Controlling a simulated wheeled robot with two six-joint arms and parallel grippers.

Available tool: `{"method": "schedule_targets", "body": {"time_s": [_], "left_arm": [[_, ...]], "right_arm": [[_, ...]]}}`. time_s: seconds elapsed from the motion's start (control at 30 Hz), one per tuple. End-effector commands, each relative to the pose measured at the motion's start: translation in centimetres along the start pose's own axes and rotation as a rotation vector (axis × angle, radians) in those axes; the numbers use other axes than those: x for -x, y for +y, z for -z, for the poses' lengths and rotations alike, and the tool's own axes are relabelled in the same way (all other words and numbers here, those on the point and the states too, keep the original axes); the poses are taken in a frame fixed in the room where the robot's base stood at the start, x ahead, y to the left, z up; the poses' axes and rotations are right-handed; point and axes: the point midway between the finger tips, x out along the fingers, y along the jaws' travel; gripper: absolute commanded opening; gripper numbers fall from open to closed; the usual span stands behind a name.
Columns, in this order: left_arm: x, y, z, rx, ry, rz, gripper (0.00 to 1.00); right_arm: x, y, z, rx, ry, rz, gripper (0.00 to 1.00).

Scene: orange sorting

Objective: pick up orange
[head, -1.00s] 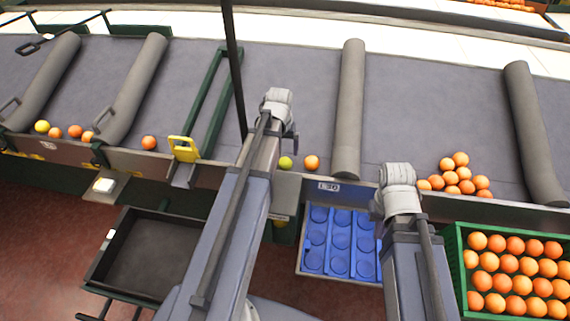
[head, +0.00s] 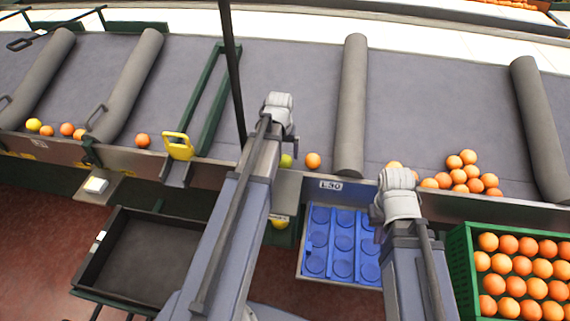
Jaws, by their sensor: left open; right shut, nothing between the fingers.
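A pile of several oranges (head: 464,175) lies on the grey belt at the right, against its front edge. A single orange (head: 313,160) lies on the belt left of the middle roller bar. A yellow-green fruit (head: 286,161) sits beside it, partly hidden by my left arm. My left gripper (head: 289,139) is above the belt near these two, open and holding nothing. My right gripper (head: 380,211) is near the belt's front edge, left of the pile, shut and empty; its fingers are mostly hidden.
A blue tray (head: 331,243) with empty round hollows is below the belt between my arms. A green crate (head: 463,262) full of oranges stands at the right. A black bin (head: 92,262) at the left is empty. Thick grey bars (head: 352,105) divide the belt.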

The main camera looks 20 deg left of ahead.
Motion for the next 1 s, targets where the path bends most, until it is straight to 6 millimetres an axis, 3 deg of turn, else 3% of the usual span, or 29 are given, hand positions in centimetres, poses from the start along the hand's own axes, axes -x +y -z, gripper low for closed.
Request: {"method": "schedule_targets", "body": {"time_s": [0.43, 0.77, 1.0], "left_arm": [[-4.9, 0.8, 0.3, -0.001, 0.0, 0.0, 0.96], [-5.1, 0.7, 0.4, 0.0, 0.0, 0.0, 0.96], [-5.1, 0.7, 0.4, 0.0, 0.0, 0.0, 0.7]], "right_arm": [[-4.7, -0.5, 0.3, 0.0, 0.0, 0.0, 0.0], [-4.9, -0.5, 0.3, 0.0, 0.0, 0.0, 0.0], [-4.9, -0.5, 0.3, 0.0, 0.0, 0.0, 0.0]]}}
